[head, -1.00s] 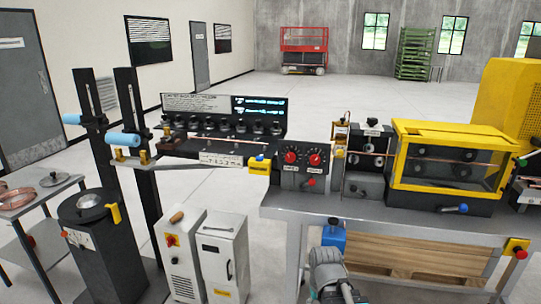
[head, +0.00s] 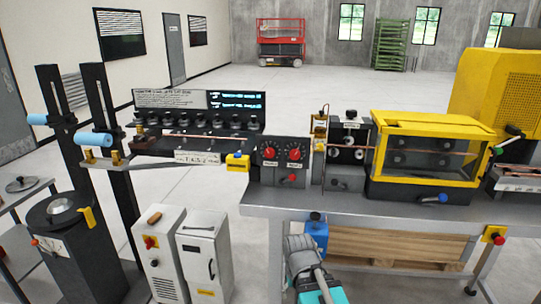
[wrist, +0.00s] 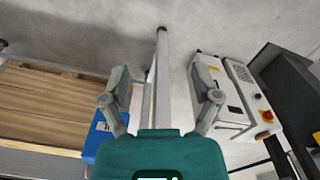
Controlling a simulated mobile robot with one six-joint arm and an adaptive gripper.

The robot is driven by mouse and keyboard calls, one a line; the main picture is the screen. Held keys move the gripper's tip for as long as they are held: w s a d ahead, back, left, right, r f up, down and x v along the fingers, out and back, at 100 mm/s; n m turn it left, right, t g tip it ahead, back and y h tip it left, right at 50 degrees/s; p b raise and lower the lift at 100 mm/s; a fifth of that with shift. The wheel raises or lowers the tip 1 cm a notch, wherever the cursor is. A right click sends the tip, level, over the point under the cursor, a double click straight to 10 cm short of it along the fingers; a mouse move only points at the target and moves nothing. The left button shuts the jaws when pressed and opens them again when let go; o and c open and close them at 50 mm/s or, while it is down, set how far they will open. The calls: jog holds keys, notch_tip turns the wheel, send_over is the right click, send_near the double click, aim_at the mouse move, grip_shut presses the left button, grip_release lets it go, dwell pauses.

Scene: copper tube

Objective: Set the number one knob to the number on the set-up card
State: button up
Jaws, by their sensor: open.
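Two red knobs, a left one (head: 269,153) and a right one (head: 294,153), sit on a dark control box (head: 282,174) in the head view. A row of black knobs (head: 197,122) runs along the straightener bench to their left. Number marks are too small to read, so I cannot tell which is number one. A white card with print (head: 197,158) hangs below the black knobs; its number is not legible, and I cannot tell if it is the set-up card. My gripper (wrist: 162,88) is open and empty in the wrist view, pointing toward the floor, well away from the knobs.
A grey workbench (head: 350,207) carries the control box and a yellow-framed guard (head: 432,155). A wooden pallet (head: 390,245) lies beneath.

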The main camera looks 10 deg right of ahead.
jog(key=w+d+r+n+t+h+p, duration=0.1)
jog(key=w+d+r+n+t+h, duration=0.15)
jog(key=w, duration=0.25)
jog(key=w+d+r+n+t+h+p, duration=0.1)
jog(key=w+d+r+n+h, duration=0.1)
jog(key=w+n, duration=0.3)
jog(key=n+t+p, duration=0.4)
jog(key=n+t, duration=1)
jog(key=n, duration=1)
send_near(269, 155)
jog(key=s+a, duration=0.2)
jog(key=s, duration=0.1)
jog(key=shift+w+d+r+g+h, duration=0.15)
jog(key=shift+w+d+g+h, duration=0.15)
jog(key=shift+h, duration=0.15)
jog(key=x, duration=1.3)
jog(key=shift+w+d, duration=0.15)
jog(key=shift+w, duration=0.15)
